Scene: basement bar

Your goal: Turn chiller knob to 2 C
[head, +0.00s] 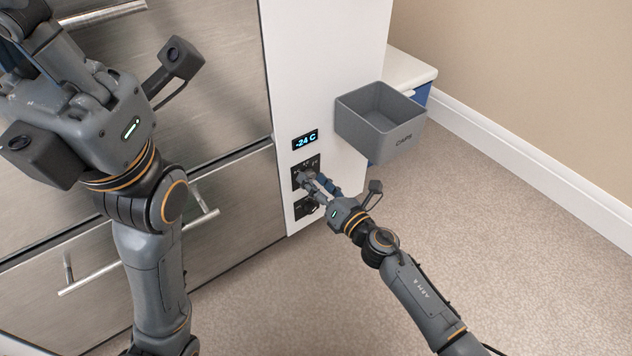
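The white chiller side panel (325,60) carries a small display (305,141) that reads -24 C in blue. Below it is a black dial plate (297,166) with small markings too fine to read. My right gripper (309,178) reaches up to this plate from the lower right, with its fingertips at the plate. They hide the knob there, so I cannot tell whether they are closed on it. A second black plate with a dark knob (310,206) sits just below. My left gripper (32,22) is raised at the upper left, partly cut off by the frame edge.
A grey open bin marked CAPS (385,125) sticks out right of the panel, above and beside my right gripper. Steel drawers with bar handles (75,284) fill the left. A white-topped blue box (408,70) stands behind the bin. Carpet (530,260) is clear at right.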

